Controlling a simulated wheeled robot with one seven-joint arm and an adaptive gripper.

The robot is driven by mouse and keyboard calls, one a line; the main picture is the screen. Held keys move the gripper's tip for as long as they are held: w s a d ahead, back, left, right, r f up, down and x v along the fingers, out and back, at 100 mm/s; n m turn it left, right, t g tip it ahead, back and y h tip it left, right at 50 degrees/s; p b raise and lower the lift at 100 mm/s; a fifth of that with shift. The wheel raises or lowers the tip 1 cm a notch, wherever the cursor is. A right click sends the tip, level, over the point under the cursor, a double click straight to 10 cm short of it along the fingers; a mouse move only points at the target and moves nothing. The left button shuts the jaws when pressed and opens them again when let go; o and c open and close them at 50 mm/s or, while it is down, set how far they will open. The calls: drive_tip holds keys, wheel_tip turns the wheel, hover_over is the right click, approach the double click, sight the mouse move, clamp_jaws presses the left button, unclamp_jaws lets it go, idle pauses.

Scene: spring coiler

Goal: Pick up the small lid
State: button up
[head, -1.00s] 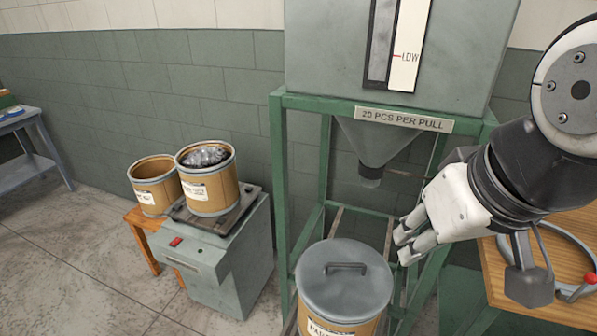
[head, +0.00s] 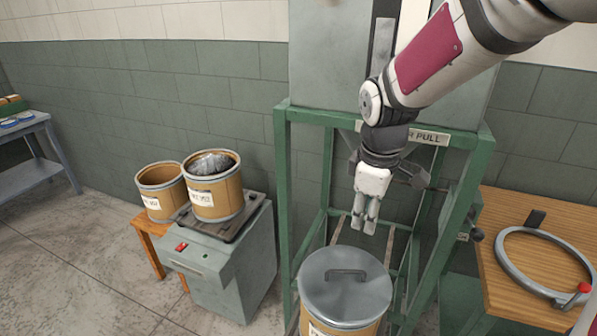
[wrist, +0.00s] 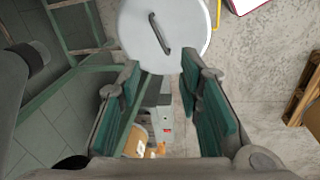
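A round grey lid (head: 335,296) with a dark bar handle (head: 346,274) sits on a tan drum (head: 345,329) in the bottom middle of the head view. It is the only lid I can make out clearly. The lid (wrist: 195,24) also shows at the top of the wrist view, its handle (wrist: 160,35) slanting beyond my fingertips. My gripper (head: 364,226) points down, above and behind the lid as the head view shows it, apart from it. In the wrist view my gripper (wrist: 163,75) is open, with nothing between its green-padded fingers.
A green frame (head: 283,200) with a hopper stands around and behind the drum. Two open drums (head: 160,190) (head: 213,195) stand at left, one on a grey scale cabinet (head: 215,265). A wooden table (head: 545,215) at right holds a grey clamp ring (head: 510,265).

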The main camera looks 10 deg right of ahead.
drive_tip(key=w+f+n+g+p, duration=0.15)
drive_tip(key=w+f+n, duration=0.35)
drive_tip(key=f, duration=0.7)
hover_over(346, 272)
drive_tip(key=shift+y, duration=0.3)
wheel_tip(346, 272, down, 7)
drive_tip(key=shift+f, duration=0.2)
drive_tip(key=shift+w+d+f+p, duration=0.15)
drive_tip(key=shift+f+p, duration=0.2)
drive_tip(key=shift+f, duration=1.25)
drive_tip(key=shift+w+a+f+p, duration=0.1)
drive_tip(key=shift+f+p, duration=0.25)
drive_tip(key=shift+f, duration=1.2)
clamp_jaws()
